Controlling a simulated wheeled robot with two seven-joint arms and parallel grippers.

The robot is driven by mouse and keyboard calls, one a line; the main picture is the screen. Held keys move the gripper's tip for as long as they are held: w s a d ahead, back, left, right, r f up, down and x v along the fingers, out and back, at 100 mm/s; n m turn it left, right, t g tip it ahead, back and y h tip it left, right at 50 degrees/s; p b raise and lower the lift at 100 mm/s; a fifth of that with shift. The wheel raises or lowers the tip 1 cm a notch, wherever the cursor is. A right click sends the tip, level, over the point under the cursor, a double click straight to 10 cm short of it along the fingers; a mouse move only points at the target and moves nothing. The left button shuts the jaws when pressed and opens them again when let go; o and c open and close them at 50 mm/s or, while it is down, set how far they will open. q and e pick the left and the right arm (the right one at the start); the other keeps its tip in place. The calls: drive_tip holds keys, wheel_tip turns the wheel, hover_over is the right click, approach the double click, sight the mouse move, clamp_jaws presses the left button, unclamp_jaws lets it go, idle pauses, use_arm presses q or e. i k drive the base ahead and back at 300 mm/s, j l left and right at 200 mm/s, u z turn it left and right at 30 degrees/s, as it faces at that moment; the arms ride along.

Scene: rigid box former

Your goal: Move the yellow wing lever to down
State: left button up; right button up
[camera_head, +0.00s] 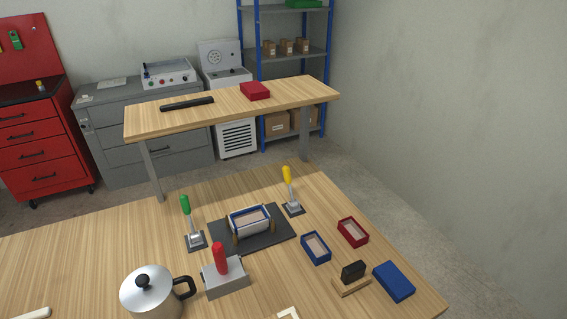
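The yellow wing lever (287,175) stands at the back right of the dark mat. Its yellow handle points up, tilted slightly left, on a small dark base plate (293,209). A green-handled lever (186,206) stands upright at the mat's left side. A red-handled lever (219,259) stands on a grey block in front. The box former (250,223), with pale and blue inner parts, sits on the dark mat (275,238) between the yellow and green levers. Neither of my grippers shows in the head view.
A blue open box (316,247), a red open box (352,232), a blue lid (393,281) and a black-handled tool (353,272) lie at the right. A metal pot (150,296) stands front left. A second table (225,108) is behind. The left tabletop is mostly clear.

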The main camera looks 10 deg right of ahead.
sight(286, 170)
drive_tip(key=l+z, duration=1.05)
drive_tip(key=l, duration=0.2)
